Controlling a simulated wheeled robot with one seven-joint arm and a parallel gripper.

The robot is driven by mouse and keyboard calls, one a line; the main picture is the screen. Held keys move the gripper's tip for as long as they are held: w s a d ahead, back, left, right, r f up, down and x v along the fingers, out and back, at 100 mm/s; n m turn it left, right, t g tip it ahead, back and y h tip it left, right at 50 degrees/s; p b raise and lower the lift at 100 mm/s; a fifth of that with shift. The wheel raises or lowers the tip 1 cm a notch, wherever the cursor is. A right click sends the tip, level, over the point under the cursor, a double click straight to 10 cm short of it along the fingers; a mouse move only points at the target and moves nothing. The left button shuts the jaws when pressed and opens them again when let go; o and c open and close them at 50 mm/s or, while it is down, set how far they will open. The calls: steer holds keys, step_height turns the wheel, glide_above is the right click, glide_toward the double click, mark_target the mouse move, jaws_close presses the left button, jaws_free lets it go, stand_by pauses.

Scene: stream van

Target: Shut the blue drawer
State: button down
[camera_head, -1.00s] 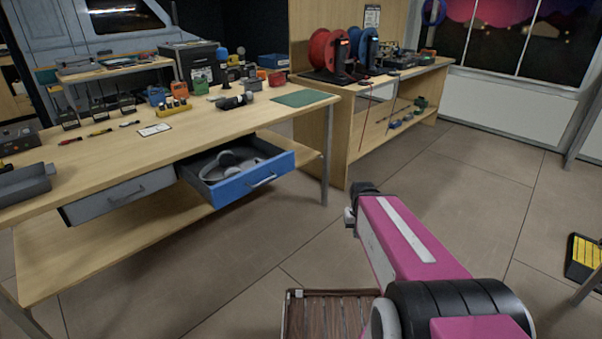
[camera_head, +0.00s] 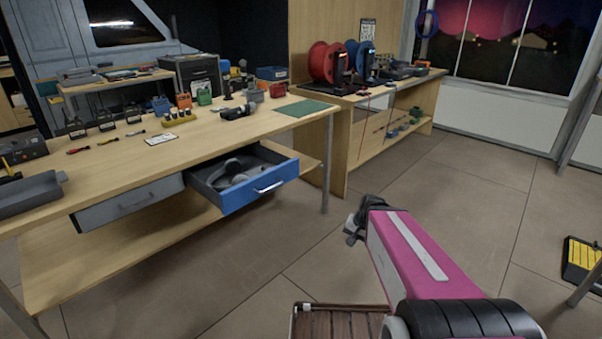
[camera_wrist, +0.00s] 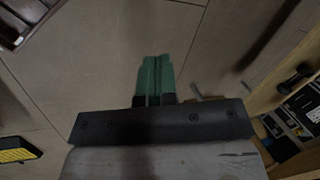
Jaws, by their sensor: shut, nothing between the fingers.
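The blue drawer (camera_head: 261,191) under the workbench stands pulled out in the head view, with grey headphones lying in it. Its bar handle (camera_head: 269,187) is on the blue front. My gripper shows in the wrist view with its green fingertips (camera_wrist: 155,80) together and nothing between them, above bare floor. In the head view, my arm's dark end (camera_head: 362,219) is to the right of the drawer and apart from it. The fingers cannot be made out there.
A shut grey drawer (camera_head: 130,203) is left of the blue one. The workbench (camera_head: 215,140) carries tools and a green mat (camera_head: 301,108). A slatted wooden thing (camera_head: 335,322) stands low in front. Floor between bench and arm is clear.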

steer(key=w+a+r+m+t+y, duration=0.1)
steer(key=w+a+r+m+y, duration=0.15)
steer(key=a+m, duration=0.2)
steer(key=m+t+y, duration=0.8)
steer(key=m+t, duration=0.2)
steer(key=m, duration=0.8)
glide_toward(296, 169)
steer(key=x, duration=0.7)
steer(key=shift+w+a, duration=0.15)
steer(key=shift+w, duration=0.15)
steer(key=x, duration=2.5)
steer(key=shift+w+a+f, duration=0.15)
steer(key=shift+w+a, duration=0.05)
steer(key=shift+a, duration=0.1)
steer(key=shift+w+a, duration=0.2)
steer(key=shift+a, duration=0.1)
steer(key=shift+w+a, duration=0.1)
steer(key=shift+w, duration=0.05)
